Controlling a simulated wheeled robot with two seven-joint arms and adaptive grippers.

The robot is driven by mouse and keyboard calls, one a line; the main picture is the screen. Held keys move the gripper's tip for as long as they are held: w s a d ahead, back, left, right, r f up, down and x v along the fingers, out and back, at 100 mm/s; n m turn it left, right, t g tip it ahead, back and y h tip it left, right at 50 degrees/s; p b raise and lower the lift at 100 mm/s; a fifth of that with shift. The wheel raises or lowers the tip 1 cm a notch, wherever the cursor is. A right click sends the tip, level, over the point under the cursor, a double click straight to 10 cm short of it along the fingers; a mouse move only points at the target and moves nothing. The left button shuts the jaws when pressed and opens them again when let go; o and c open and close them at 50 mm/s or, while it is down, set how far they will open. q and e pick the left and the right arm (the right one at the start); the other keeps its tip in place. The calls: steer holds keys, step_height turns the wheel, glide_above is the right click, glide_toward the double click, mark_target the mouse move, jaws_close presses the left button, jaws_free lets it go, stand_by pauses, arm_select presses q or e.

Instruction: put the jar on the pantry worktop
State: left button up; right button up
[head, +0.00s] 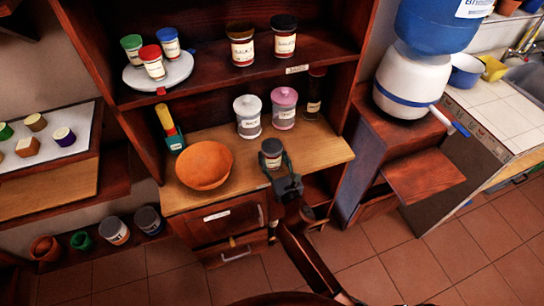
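A small jar (271,161) with a dark grey lid and a pale label is upright over the front part of the pantry's wooden worktop (325,155), to the right of an orange bowl. My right gripper (276,168) reaches in from the lower right, with its fingers around the jar's sides, and looks shut on it. The fingers hide the jar's lower part, so I cannot tell whether its base touches the worktop. My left gripper is not in view.
The orange bowl (204,165), a grey-lidded canister (248,117), a pink canister (284,108) and a dark jar (314,95) stand on the worktop. A shelf (210,78) overhangs its back. Bare wood shows right of the jar.

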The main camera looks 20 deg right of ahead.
steer(key=shift+f, duration=0.1)
steer(key=o, duration=1.5)
steer(key=shift+s, duration=0.25)
steer(key=s+p, duration=0.1)
steer(key=s, duration=1)
steer(key=shift+s+d+p, duration=0.2)
steer(key=shift+s+p, duration=0.1)
steer(key=shift+p, duration=0.05)
